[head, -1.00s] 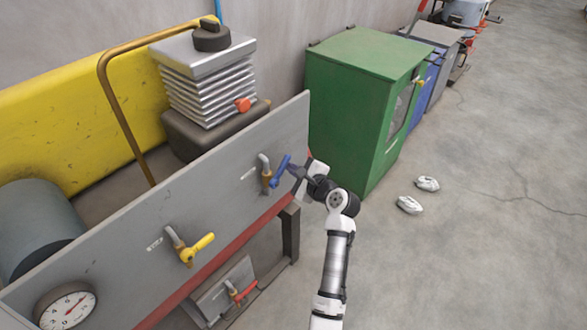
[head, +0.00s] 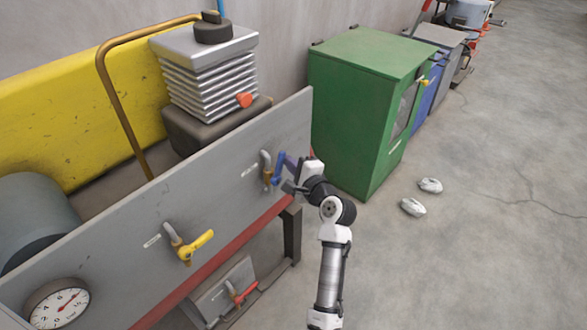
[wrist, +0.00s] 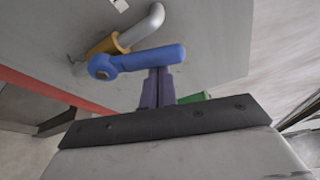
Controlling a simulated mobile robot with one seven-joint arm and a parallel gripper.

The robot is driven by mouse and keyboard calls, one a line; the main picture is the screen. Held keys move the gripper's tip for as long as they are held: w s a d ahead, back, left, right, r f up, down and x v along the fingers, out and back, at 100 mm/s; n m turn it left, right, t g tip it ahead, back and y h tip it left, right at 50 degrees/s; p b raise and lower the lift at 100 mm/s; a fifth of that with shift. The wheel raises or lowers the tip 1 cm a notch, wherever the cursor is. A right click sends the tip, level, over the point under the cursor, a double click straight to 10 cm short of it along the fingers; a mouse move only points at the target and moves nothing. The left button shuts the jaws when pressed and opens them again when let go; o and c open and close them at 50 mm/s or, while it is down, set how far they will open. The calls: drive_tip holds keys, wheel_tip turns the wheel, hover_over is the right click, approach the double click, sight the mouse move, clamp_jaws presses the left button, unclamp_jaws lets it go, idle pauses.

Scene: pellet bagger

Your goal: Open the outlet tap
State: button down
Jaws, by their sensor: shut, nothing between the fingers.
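A tap with a blue handle (head: 280,170) and brass body (head: 267,172) sits on the upright grey panel (head: 215,185), near its right end. In the wrist view the blue handle (wrist: 150,58) lies across the picture, its pivot at the left. My gripper (head: 289,187) is at this handle in the head view. In the wrist view my gripper (wrist: 157,75) is shut and empty, its fingertips meeting the handle's lower edge in the picture; I cannot tell whether they press on it. A yellow-handled tap (head: 195,246) sits further left. The panel labels are too small to read.
A red-handled valve (head: 240,292) is below the panel, and a gauge (head: 60,303) is at lower left. A green cabinet (head: 355,115) stands behind my gripper. Two pale objects (head: 413,207) (head: 430,185) lie on the floor. The floor at right is mostly clear.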

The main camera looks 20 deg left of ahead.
drive_tip(key=shift+s+a+r+n+t+b, duration=0.15)
drive_tip(key=shift+s+a+r+n+b, duration=0.1)
drive_tip(key=shift+s+n, duration=0.25)
drive_tip(key=shift+s+a+r+n+t+b, duration=0.1)
drive_tip(key=shift+s+r+n+t+b, duration=0.1)
drive_tip(key=shift+s+n, duration=0.3)
drive_tip(key=shift+w, duration=0.1)
